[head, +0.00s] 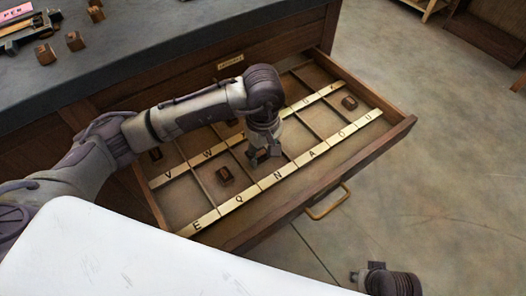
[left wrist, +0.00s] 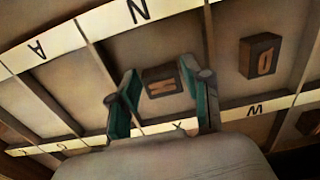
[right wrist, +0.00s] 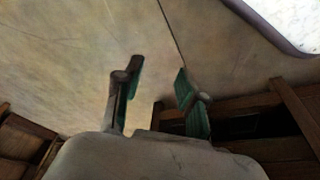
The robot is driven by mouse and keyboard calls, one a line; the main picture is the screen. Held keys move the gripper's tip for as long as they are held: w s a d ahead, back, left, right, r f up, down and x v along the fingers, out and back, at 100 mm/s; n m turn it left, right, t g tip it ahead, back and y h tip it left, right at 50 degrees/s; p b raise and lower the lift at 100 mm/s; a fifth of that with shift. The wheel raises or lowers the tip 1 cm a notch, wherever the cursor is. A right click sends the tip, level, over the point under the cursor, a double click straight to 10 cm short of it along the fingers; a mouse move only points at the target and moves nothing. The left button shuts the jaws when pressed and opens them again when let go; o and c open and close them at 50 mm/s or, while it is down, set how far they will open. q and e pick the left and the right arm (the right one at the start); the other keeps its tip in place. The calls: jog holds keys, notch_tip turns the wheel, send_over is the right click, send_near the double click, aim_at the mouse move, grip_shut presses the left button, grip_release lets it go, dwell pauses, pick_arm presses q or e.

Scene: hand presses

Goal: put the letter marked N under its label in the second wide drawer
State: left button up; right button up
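The wide drawer (head: 290,205) is pulled open and has pale label strips across its compartments. The N label (head: 278,176) is on the front strip, and it also shows at the top of the left wrist view (left wrist: 135,11). A small dark wooden letter block (left wrist: 161,80) lies between my left fingers, in the compartment beside the N label; its mark looks like an N. My left gripper (head: 264,154) points down into that compartment, open, with gaps beside the block in the left wrist view (left wrist: 165,92). My right gripper (right wrist: 157,92) is open and empty above the floor.
A block (head: 224,174) lies in the Q compartment, another (head: 349,102) in the U compartment, and another (head: 155,154) behind the V label. Several blocks lie on the dark countertop (head: 150,40). Low dividers separate the compartments.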

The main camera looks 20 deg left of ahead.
aim_at(263, 156)
pick_arm(q)
jog(key=shift+o, duration=0.8)
pick_arm(e)
jog(key=shift+s+f, duration=0.1)
jog(key=shift+f, duration=0.05)
pick_arm(q)
jog(key=shift+r, duration=0.1)
jog(key=shift+r, duration=0.1)
notch_tip(263, 156, up, 12)
jog(key=p, duration=0.1)
jog(key=shift+p, duration=0.3)
pick_arm(e)
jog(key=f, duration=0.5)
jog(key=shift+s+f, duration=0.3)
jog(key=shift+s, duration=0.05)
